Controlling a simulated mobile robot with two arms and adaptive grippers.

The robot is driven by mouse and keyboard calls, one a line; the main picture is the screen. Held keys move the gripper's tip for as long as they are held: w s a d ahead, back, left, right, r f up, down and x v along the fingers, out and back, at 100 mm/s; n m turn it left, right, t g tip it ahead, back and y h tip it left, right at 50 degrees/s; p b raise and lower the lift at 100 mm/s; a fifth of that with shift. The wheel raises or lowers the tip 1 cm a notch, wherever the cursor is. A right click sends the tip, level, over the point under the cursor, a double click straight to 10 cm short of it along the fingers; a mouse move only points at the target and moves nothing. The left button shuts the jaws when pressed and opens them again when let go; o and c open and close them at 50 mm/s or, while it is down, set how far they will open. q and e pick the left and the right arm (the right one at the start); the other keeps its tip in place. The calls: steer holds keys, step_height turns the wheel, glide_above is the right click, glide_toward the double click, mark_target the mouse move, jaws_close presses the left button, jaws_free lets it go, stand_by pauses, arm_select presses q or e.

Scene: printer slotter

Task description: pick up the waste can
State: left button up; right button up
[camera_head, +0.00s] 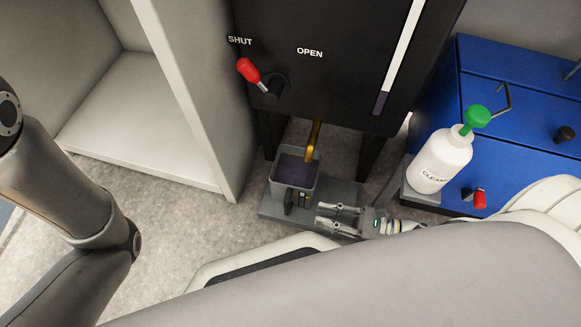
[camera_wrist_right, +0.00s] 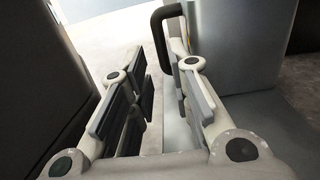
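The waste can (camera_head: 296,181) is a grey square container with dark purple contents. It stands upright on a grey base below the gold spout (camera_head: 315,135), with a dark handle at its front. My right gripper (camera_head: 318,216) is low beside the can, fingers pointing left towards the handle. In the right wrist view its fingers (camera_wrist_right: 160,68) are parted. The dark handle (camera_wrist_right: 157,42) shows at the gap between the fingertips, and the can's wall (camera_wrist_right: 225,50) is to the right. I see no grip on it. My left arm shows at the left, its gripper out of frame.
A black machine (camera_head: 325,75) with a red-knobbed lever (camera_head: 248,69) stands over the can. A white cleaner bottle (camera_head: 440,162) with a green top stands at right by a blue cabinet (camera_head: 525,90). A white open cabinet (camera_head: 135,125) is at left. Floor between is clear.

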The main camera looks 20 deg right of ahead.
mark_target(287, 206)
steer(key=b+x, duration=0.1)
steer(key=x, duration=0.3)
steer(key=shift+a, duration=0.35)
steer(key=b+x, duration=0.3)
steer(key=x, duration=0.1)
steer(key=shift+w+a+f+b, duration=0.1)
steer(key=shift+w+b, duration=0.1)
steer(key=shift+b, duration=0.2)
steer(key=shift+w+a, duration=0.3)
steer(key=shift+a, duration=0.1)
jaws_close()
steer(key=shift+r, duration=0.35)
